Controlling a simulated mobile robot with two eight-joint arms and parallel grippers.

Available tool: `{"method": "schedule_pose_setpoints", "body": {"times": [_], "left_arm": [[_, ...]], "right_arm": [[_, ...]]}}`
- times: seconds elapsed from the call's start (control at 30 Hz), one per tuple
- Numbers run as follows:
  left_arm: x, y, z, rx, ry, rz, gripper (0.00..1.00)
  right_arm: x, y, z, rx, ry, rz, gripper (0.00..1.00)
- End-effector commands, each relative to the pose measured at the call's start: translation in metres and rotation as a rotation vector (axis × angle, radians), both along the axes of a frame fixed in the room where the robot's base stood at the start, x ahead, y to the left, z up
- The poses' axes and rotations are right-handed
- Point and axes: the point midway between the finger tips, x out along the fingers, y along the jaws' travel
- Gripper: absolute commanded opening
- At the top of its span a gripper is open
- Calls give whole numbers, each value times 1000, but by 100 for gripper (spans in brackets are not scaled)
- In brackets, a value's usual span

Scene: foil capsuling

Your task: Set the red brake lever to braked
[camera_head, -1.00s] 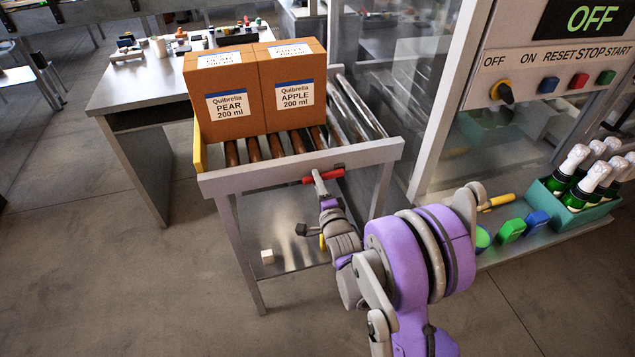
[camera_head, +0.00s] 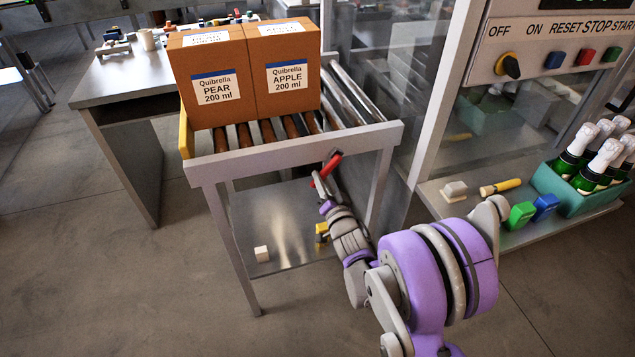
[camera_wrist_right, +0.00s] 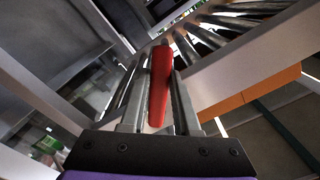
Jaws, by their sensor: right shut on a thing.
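The red brake lever (camera_head: 331,164) is on the front right part of the roller cart's frame (camera_head: 300,142) in the head view. It slants, its upper end toward the right. My right gripper (camera_head: 322,186) is at the lever, its fingers closed around it. In the right wrist view the red lever (camera_wrist_right: 160,85) lies lengthwise between the two grey fingers of my gripper (camera_wrist_right: 157,100). The lever's pivot is hard to make out. My left gripper is not in view.
Two brown boxes (camera_head: 208,95), labelled Pear and Apple, stand on the rollers. A metal side table (camera_head: 110,88) is behind left. A control panel (camera_head: 550,60) reading OFF and a teal crate of bottles (camera_head: 585,200) are at the right.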

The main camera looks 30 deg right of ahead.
Motion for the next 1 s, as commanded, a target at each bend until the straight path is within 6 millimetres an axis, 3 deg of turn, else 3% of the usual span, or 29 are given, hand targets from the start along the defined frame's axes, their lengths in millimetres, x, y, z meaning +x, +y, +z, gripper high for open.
{"method": "schedule_pose_setpoints", "body": {"times": [0.4, 1.0], "left_arm": [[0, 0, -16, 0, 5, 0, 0], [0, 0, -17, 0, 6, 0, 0]], "right_arm": [[-4, -15, -10, -225, 55, -2, 0], [-5, -18, -11, -274, 66, -1, 0]]}}
